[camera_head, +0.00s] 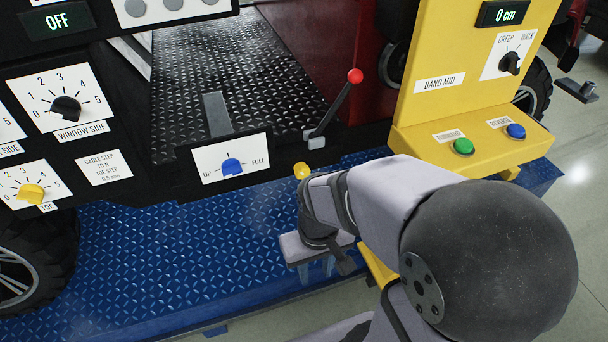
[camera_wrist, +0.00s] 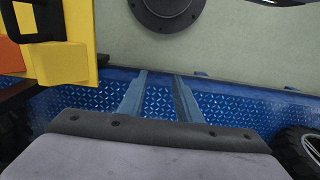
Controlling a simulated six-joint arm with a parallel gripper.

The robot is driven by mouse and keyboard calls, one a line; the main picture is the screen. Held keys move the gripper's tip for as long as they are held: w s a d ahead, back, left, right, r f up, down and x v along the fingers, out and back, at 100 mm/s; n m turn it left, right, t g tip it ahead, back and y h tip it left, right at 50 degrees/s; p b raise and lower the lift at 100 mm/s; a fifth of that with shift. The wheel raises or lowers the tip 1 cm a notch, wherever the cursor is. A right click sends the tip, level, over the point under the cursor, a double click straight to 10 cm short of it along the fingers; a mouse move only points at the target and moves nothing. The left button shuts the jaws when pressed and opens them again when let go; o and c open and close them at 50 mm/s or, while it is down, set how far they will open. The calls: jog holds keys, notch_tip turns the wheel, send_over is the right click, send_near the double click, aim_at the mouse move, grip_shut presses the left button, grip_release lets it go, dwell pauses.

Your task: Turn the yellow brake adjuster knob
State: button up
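A yellow knob (camera_head: 30,193) with a pointer sits on a white 0-to-5 dial plate marked TOE, at the left edge of the head view. A small yellow piece (camera_head: 301,170) shows just above my wrist, right of the UP/FULL plate; I cannot tell what it is. My gripper (camera_head: 328,267) is low over the blue plate, well right of the TOE knob and partly hidden by my wrist. In the wrist view, my gripper's two fingers (camera_wrist: 159,77) stand apart with nothing between them. The TOE knob does not show there.
A black knob (camera_head: 66,107) is above the TOE dial, and a blue knob (camera_head: 232,167) is between it and my arm. A red-tipped lever (camera_head: 354,77) rises behind my wrist. A yellow console (camera_head: 470,110) with green and blue buttons stands right. The blue plate (camera_head: 150,265) is bare.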

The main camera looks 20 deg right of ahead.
jog(key=o, duration=0.5)
jog(key=shift+c, duration=0.2)
jog(key=m+t+p, duration=0.1)
jog(key=t+p, duration=1.3)
jog(key=p, duration=0.4)
send_near(304, 175)
jog(key=shift+y, duration=0.5)
jog(key=shift+d+p+x, duration=0.15)
jog(key=shift+p+x, duration=0.2)
jog(key=shift+x, duration=1.7)
jog(key=shift+d+p+x, duration=0.1)
jog(key=shift+p+x, duration=0.25)
jog(key=shift+x, duration=1.7)
jog(key=shift+r, duration=0.1)
